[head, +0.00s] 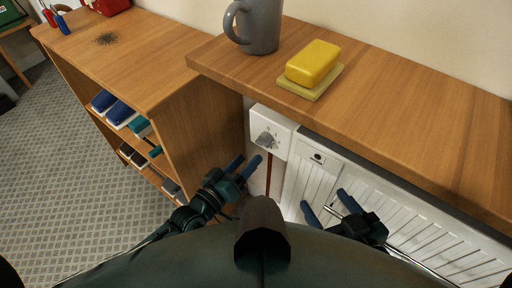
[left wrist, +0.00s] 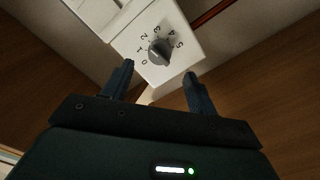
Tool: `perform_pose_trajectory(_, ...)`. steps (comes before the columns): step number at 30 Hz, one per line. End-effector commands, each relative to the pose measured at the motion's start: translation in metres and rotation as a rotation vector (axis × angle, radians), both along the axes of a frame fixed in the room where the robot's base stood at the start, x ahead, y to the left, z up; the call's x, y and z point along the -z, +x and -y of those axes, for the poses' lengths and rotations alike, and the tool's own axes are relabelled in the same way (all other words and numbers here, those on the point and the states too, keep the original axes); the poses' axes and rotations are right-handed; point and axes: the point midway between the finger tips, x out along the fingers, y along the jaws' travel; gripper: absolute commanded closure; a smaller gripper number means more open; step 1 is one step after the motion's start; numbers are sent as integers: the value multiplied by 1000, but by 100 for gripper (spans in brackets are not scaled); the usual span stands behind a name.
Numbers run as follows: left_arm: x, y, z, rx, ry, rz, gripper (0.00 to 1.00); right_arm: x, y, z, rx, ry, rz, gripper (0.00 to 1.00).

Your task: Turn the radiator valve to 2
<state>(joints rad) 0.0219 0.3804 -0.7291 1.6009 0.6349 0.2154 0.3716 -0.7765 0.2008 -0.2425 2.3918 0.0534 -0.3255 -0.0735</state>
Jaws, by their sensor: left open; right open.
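The radiator valve is a grey round knob (head: 266,139) on a white box (head: 283,127) under the shelf edge. The left wrist view shows the knob (left wrist: 159,51) with printed numbers 0 to 5 around it; I cannot tell for sure which number its mark points to. My left gripper (head: 246,165) is open and empty, just below and left of the box. In the left wrist view its fingers (left wrist: 158,72) point toward the dial, with the knob beyond their tips, apart from them. My right gripper (head: 325,203) is open and empty in front of the radiator.
The white radiator (head: 400,210) stands right of the valve, with a red-brown pipe (head: 269,175) below the box. A wooden shelf (head: 400,105) overhangs it, bearing a grey mug (head: 262,28) and a yellow block (head: 313,62) on a dish. A wooden bookcase (head: 140,50) stands at left.

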Motion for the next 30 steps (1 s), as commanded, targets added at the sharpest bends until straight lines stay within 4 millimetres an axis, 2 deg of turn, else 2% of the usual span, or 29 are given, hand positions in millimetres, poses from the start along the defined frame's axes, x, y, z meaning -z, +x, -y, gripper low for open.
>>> perform_pose_trajectory(3,0,-22,-16,0,2,-3,42,-4,-3,2,10,9,-6,35)
perform_pose_trajectory(10,0,-47,-33,1,0,-1,42,-7,-5,7,24,19,-6,35)
perform_pose_trajectory(30,-1,-51,-37,1,-1,0,42,-9,-4,4,25,28,-8,35)
